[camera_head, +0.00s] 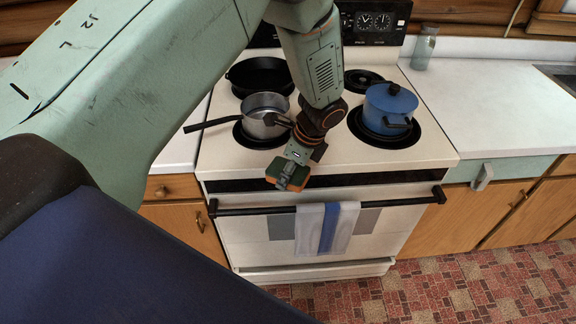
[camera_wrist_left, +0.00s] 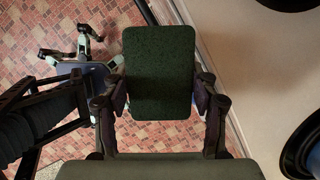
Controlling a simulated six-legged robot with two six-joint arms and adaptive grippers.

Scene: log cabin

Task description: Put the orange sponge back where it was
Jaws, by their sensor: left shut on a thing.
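My left gripper (camera_head: 291,172) is at the front edge of the white stove, pointing down, a little above the oven door's black handle in the picture. It is shut on the orange sponge (camera_head: 288,184), whose orange side and dark green edge show small at the jaws. In the left wrist view the sponge (camera_wrist_left: 160,72) appears as a dark green rounded rectangle, its scouring side, between the two fingers. The tiled floor shows behind it, so it is held in the air. My right gripper is in neither view.
The stove (camera_head: 330,155) holds a black frying pan (camera_head: 262,74), a metal saucepan (camera_head: 265,112) close beside my wrist, and a blue lidded pot (camera_head: 389,108). A towel (camera_head: 328,228) hangs on the handle (camera_head: 400,199). The right counter (camera_head: 490,110) is mostly clear; a glass bottle (camera_head: 424,48) stands at its back.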

